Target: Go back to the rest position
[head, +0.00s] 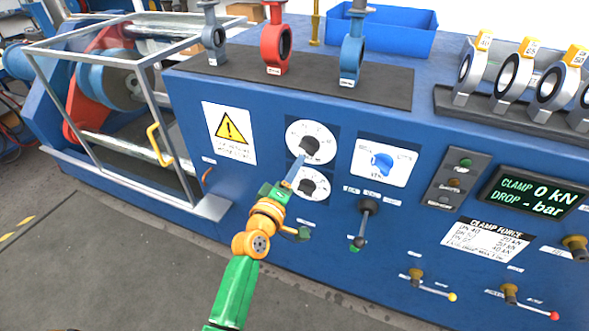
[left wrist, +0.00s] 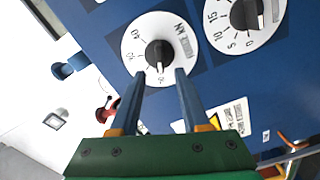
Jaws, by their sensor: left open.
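My left gripper (head: 297,170) reaches up from the bottom of the head view on its green and orange arm. Its fingers point at the upper white dial (head: 322,133) on the blue panel. In the left wrist view the gripper (left wrist: 158,88) is open, with its two blue fingers apart. The black knob (left wrist: 159,55) of the kN dial lies just beyond and between the fingertips, and nothing is held. A second dial (head: 308,184) sits below; its knob (left wrist: 246,14) shows at the wrist view's top right. My right gripper is not in view.
A blue selector (head: 381,163), a black lever (head: 365,220) and a display (head: 533,193) are to the right. Coloured valves (head: 276,42) stand on the machine's top. A metal guard frame (head: 155,100) is at left. The grey floor (head: 110,270) in front looks clear.

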